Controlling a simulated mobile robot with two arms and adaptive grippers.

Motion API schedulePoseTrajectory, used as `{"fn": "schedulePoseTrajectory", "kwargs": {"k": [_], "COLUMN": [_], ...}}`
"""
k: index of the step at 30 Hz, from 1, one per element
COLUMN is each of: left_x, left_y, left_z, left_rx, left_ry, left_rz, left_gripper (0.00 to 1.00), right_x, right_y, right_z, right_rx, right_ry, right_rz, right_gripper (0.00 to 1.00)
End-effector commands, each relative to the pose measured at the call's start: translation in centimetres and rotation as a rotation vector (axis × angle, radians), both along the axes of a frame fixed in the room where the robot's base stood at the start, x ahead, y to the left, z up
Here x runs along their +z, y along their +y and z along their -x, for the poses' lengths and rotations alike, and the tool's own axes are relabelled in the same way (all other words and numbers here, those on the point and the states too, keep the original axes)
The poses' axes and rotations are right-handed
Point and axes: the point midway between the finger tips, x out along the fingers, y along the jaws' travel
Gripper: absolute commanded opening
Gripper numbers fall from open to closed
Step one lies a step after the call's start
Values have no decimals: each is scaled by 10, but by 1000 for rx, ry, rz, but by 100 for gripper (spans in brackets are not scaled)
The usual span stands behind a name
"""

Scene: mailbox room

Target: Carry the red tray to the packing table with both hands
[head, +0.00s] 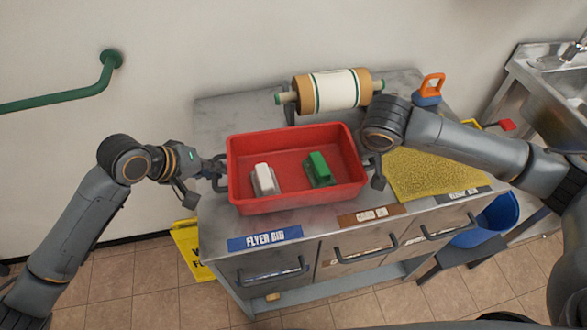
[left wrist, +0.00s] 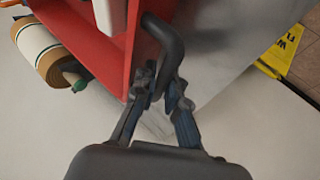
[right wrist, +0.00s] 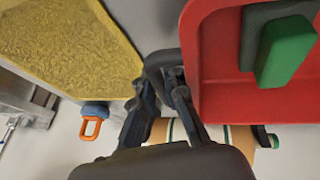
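The red tray (head: 296,199) is over the grey metal table (head: 215,120), level; whether it touches the top I cannot tell. It holds a white block-like item (head: 263,178) and a green one (head: 319,167), both with grey bases. My left gripper (head: 214,172) is at the tray's left black handle; in the left wrist view its fingers close around the handle (left wrist: 168,42). My right gripper (right wrist: 163,85) has its fingers around the right black handle (right wrist: 158,59) in the right wrist view. In the head view my right forearm partly hides it.
A roller with white paper (head: 335,91) stands behind the tray, and an orange-handled item (head: 431,87) at the back right. A yellow textured mat (head: 430,174) lies right. Labelled drawers (head: 265,268) face front. A yellow floor sign (head: 187,245), blue bin (head: 487,226) and sink (head: 560,90) flank the table.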

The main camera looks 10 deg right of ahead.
Motion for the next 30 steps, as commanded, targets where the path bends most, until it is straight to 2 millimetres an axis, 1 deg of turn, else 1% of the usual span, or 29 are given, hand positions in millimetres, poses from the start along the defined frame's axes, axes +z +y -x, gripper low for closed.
{"fn": "schedulePoseTrajectory", "kwargs": {"k": [9,14,17,27,30], "left_x": [1,7,14,46,51], "left_y": [0,0,0,0,0], "left_z": [0,0,0,0,0], "left_rx": [1,1,1,1,1], "left_ry": [-2,-2,-2,-1,-1], "left_rz": [1,1,1,0,0], "left_gripper": [0,0,0,0,0], "right_x": [2,7,14,47,51], "right_y": [0,0,0,0,0], "right_z": [-1,-1,-1,-1,-1], "right_rx": [0,0,0,-1,-1], "right_ry": [-2,-2,-2,-2,-2], "right_rz": [-1,-1,-1,0,0], "right_gripper": [0,0,0,0,0]}}
